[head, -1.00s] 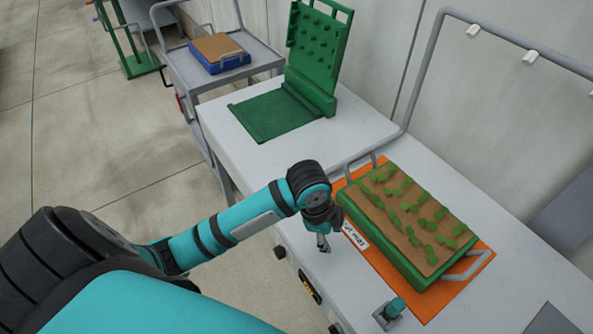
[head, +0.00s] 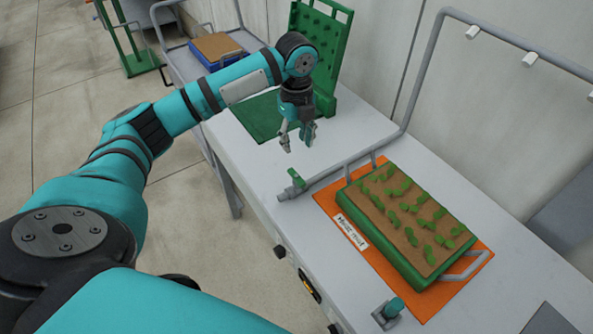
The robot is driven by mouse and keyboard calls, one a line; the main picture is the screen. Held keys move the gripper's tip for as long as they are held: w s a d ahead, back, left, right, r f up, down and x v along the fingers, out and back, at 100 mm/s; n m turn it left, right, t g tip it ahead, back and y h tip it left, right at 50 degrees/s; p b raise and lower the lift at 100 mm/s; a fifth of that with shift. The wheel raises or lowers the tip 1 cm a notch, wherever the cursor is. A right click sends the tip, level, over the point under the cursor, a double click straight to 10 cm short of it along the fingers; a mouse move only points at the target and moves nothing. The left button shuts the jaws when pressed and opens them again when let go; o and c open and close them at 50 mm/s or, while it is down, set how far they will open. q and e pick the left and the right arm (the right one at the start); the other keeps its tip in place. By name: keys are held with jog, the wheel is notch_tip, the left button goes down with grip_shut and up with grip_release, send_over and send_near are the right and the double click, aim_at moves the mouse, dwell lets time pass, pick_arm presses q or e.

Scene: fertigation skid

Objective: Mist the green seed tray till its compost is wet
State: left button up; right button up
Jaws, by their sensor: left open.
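The green seed tray (head: 381,243) sits on an orange mat (head: 344,205) on the white bench. Its compost looks light brown, with rows of small green seedlings. A grey pipe frame rises behind the tray and carries white nozzles (head: 529,59). A green valve handle (head: 297,178) sits near the pipe's open-bench end, left of the tray. My left gripper (head: 298,145) is open and empty, above the bench, a little beyond the green handle in the picture and apart from it. My right gripper is out of view.
A green pegged stand (head: 327,60) with a flat base is at the bench's far end, partly behind my left arm. A small green-topped fitting (head: 393,308) stands near the front edge. A trolley holds a blue tray (head: 222,61). Bench between stand and mat is mostly clear.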

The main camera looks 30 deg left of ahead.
aim_at(296, 176)
pick_arm(q)
notch_tip(296, 176, down, 12)
jog(key=shift+f+p, duration=0.2)
jog(key=shift+p, duration=0.5)
grip_shut()
